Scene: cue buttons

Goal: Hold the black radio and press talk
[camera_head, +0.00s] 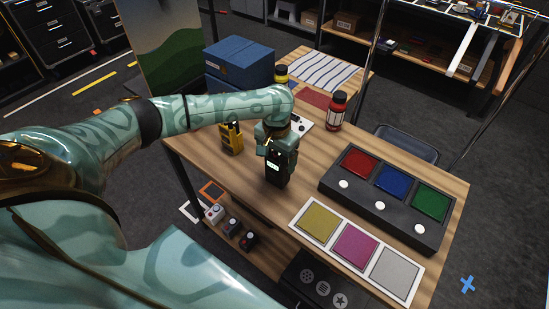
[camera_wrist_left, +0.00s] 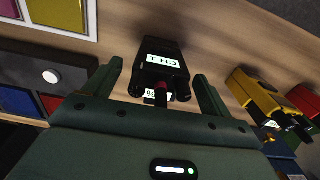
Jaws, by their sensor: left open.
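The black radio (camera_head: 277,178) stands upright on the wooden table (camera_head: 335,185), with a white label on it. In the left wrist view the black radio (camera_wrist_left: 163,52) carries a "CH1" label and a red part near its top. My left gripper (camera_head: 279,150) is over the radio in the head view and covers part of it. In the wrist view my left gripper (camera_wrist_left: 157,70) is open, with the radio between its fingers in the picture and a gap on each side. How deep the fingers reach is unclear. No talk button can be made out clearly. My right gripper is not in view.
A yellow radio (camera_head: 231,138) stands close left of the black one. A panel (camera_head: 335,188) with red, blue and green pads and a strip of coloured squares (camera_head: 323,250) lie right. A red bottle (camera_head: 337,111) and blue box (camera_head: 240,62) stand farther back. The front middle is clear.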

